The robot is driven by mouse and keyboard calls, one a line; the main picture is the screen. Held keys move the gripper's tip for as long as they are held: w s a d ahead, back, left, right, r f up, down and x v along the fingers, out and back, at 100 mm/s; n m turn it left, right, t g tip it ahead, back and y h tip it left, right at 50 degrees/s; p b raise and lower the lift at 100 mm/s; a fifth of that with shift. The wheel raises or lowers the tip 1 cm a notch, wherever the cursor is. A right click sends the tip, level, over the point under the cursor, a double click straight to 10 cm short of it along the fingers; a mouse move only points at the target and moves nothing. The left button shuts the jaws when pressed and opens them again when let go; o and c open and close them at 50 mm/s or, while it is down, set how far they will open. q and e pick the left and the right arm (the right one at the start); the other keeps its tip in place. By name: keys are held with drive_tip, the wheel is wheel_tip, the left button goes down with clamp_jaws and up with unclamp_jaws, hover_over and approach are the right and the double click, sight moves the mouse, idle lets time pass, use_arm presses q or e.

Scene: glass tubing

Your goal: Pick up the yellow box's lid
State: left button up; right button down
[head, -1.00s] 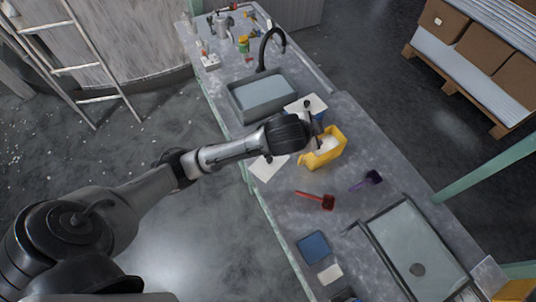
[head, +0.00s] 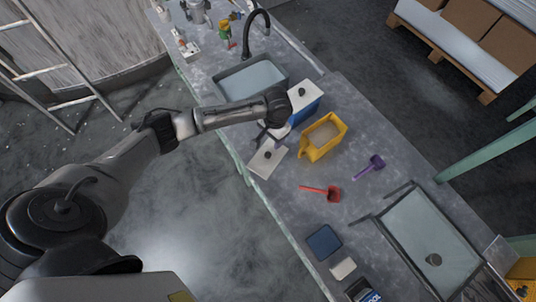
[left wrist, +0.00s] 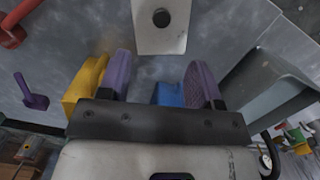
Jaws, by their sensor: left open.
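The yellow box (head: 309,153) stands open on the bench, with pale contents inside; its side also shows in the left wrist view (left wrist: 84,84). A loose white lid with a dark knob (head: 262,168) lies flat near the bench's front edge, left of the yellow box. The lid is also ahead of the fingers in the left wrist view (left wrist: 162,42). My left gripper (head: 268,136) is open and empty, above the bench beside the lid and apart from it. Its two purple-padded fingers (left wrist: 160,75) are spread wide. My right gripper is not in view.
A blue box (head: 306,112) with a white lid stands close behind my left gripper. A sink (head: 240,102) with a black tap lies beyond. A red scoop (head: 331,193), a purple scoop (head: 375,163) and a blue square (head: 323,242) lie to the right.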

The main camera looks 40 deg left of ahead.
use_arm(q)
drive_tip(key=b, duration=0.1)
hover_over(268, 154)
drive_tip(key=f, duration=0.2)
drive_tip(key=w+f, duration=0.1)
drive_tip(key=f, duration=0.1)
drive_tip(key=shift+f, duration=0.2)
drive_tip(key=shift+s+f, duration=0.1)
drive_tip(key=shift+f, duration=0.6)
drive_tip(key=f+b, duration=0.1)
drive_tip(key=f, duration=0.2)
drive_tip(key=f+b, duration=0.1)
drive_tip(key=f, duration=0.1)
drive_tip(key=shift+s+b, duration=0.3)
drive_tip(key=shift+s, duration=0.1)
drive_tip(key=shift+c, duration=0.3)
drive_tip(key=c, duration=0.9)
drive_tip(key=shift+r, duration=0.1)
drive_tip(key=shift+c, duration=0.2)
